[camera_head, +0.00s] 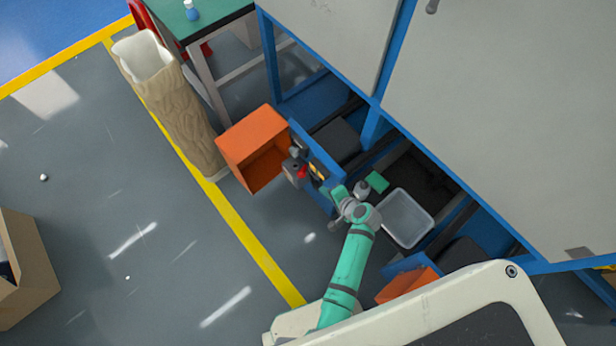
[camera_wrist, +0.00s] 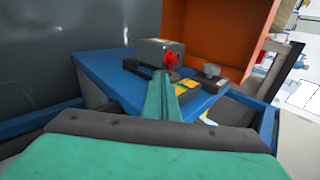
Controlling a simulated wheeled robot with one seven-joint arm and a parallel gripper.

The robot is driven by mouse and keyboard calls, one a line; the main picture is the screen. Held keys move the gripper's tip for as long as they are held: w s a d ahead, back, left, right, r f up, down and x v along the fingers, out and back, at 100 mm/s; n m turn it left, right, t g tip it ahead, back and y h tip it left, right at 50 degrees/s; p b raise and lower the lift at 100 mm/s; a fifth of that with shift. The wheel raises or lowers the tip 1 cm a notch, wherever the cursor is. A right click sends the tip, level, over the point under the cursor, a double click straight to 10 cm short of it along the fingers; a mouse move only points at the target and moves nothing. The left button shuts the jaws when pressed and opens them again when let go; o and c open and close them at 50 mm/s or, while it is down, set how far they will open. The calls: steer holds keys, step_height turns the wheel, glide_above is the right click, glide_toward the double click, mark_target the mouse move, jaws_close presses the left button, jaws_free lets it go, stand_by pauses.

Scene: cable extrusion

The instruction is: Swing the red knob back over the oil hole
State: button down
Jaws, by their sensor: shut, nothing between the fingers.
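The red knob (camera_wrist: 172,60) sits on the front of a grey box (camera_wrist: 160,46) on a blue panel, in the upper middle of the wrist view. The knob also shows small in the head view (camera_head: 302,172). My gripper (camera_wrist: 160,78) is shut and empty; its fingertips point toward the knob from just below it in the picture. I cannot tell whether they touch it. The oil hole cannot be made out; a grey capped fitting (camera_wrist: 211,71) stands to the right of the knob.
An orange bin (camera_head: 245,135) stands beside the blue panel (camera_head: 318,140). A clear tray (camera_head: 408,218) lies right of my gripper, near a green block (camera_head: 377,182). A tall tan sack (camera_head: 180,110) stands at the upper left. Grey floor at the left is mostly open.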

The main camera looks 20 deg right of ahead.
stand_by(0.3)
glide_toward(303, 175)
step_height(303, 175, down, 2)
steer(key=shift+w+a+f, duration=0.15)
steer(key=shift+w+a, duration=0.05)
steer(key=shift+w, duration=0.4)
steer(key=shift+w+a+f, duration=0.1)
steer(key=shift+w+a, duration=0.1)
steer(key=shift+w, duration=0.35)
steer(key=shift+w+a+f, duration=0.15)
steer(key=shift+w, duration=0.45)
steer(key=shift+a, duration=0.1)
